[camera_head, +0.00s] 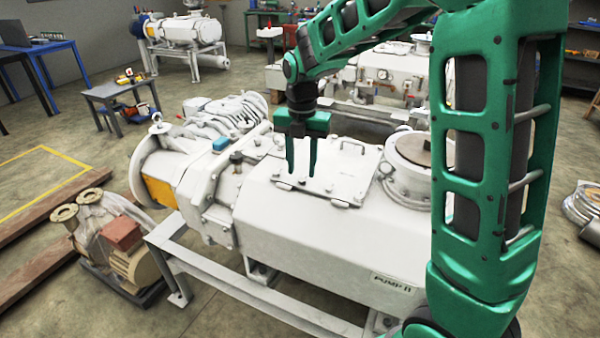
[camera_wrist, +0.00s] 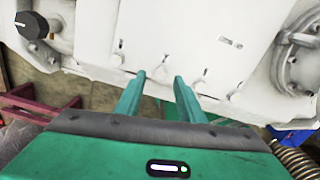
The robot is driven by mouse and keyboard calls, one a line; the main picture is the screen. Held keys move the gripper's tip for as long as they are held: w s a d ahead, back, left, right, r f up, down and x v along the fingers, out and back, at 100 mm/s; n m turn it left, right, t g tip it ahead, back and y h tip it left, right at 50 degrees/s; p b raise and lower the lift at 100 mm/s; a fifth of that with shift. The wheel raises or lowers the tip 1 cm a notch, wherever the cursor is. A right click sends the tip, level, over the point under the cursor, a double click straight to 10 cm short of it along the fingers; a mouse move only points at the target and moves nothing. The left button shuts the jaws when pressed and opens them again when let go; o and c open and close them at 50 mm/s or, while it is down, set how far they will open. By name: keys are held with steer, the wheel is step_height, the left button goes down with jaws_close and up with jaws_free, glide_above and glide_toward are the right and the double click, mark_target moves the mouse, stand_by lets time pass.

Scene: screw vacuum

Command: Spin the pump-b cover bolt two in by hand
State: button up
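The white pump (camera_head: 330,230) fills the middle of the head view; its small front label is hard to read. A flat cover plate (camera_head: 335,178) with handles and small bolts along its edges lies on top. My gripper (camera_head: 301,176) points down over the left part of this cover, fingers apart, nothing seen held. In the wrist view my gripper (camera_wrist: 160,77) shows its two fingertips by the cover's edge (camera_wrist: 190,50), where several small bolts sit. One bolt (camera_wrist: 197,80) shows just right of the fingers. Which bolt is number two, and whether the fingertips touch the cover, I cannot tell.
A round flanged port (camera_head: 420,150) rises right of the cover. A blue-capped part (camera_head: 221,144) and a dark knob (camera_head: 236,157) stand to its left. A beige motor pump (camera_head: 115,240) sits on the floor at left. Another white pump (camera_head: 390,75) stands behind.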

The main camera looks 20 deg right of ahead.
mark_target(302, 181)
steer(key=shift+f, duration=1.2)
steer(key=shift+c, duration=0.5)
jaws_close()
